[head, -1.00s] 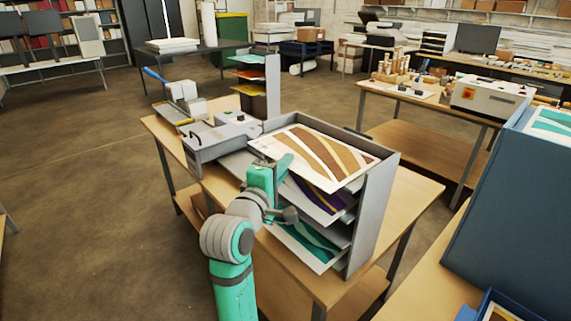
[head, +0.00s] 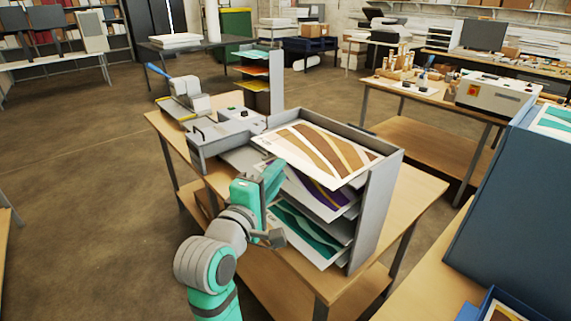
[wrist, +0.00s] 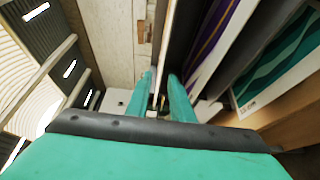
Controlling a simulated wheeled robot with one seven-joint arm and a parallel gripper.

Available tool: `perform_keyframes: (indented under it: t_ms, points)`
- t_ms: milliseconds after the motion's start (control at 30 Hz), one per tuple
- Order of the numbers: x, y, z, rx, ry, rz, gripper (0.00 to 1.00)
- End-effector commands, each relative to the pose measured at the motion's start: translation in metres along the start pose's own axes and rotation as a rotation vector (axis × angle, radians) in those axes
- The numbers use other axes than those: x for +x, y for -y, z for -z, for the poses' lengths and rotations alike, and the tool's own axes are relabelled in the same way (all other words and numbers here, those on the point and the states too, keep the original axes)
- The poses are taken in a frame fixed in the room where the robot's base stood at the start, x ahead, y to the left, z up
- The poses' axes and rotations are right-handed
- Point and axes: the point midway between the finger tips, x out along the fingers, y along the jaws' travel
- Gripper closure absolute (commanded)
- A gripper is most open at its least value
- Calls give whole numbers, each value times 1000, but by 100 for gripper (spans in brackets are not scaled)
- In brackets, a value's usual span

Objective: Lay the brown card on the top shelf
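The brown card (head: 325,152), cream with brown wavy bands, lies on the top shelf of the grey shelf rack (head: 374,215). Its front left part sticks out past the shelf. My gripper (head: 274,175) is just off the card's front left edge, by the rack's open side. In the wrist view, the two fingers of my gripper (wrist: 164,88) stand apart, with a gap between them. The brown card (wrist: 170,35) shows there only as a thin edge beyond the fingertips. I see nothing clamped between them.
A purple card (head: 318,193) lies on the shelf below and a teal card (head: 303,232) lower down. A grey machine (head: 222,137) stands left of the rack on the wooden table (head: 412,205). A blue panel (head: 510,200) is at the right. The floor to the left is clear.

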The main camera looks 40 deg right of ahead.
Motion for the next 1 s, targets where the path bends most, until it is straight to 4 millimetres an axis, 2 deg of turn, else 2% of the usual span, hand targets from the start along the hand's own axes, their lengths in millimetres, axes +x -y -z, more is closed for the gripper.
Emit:
perform_keyframes:
  t_ms: [100, 300, 667, 767, 867, 1000]
  points:
    - [-22, 0, 1, 1, -3, -1, 79]
    - [-45, 0, 0, 1, 0, 0, 79]
    - [-52, 2, 1, 0, -2, 1, 79]
    - [-53, 13, 6, -1, -23, -1, 79]
    - [-57, 37, 17, 7, -72, -6, 79]
    - [-69, 84, 37, 35, -174, -3, 79]
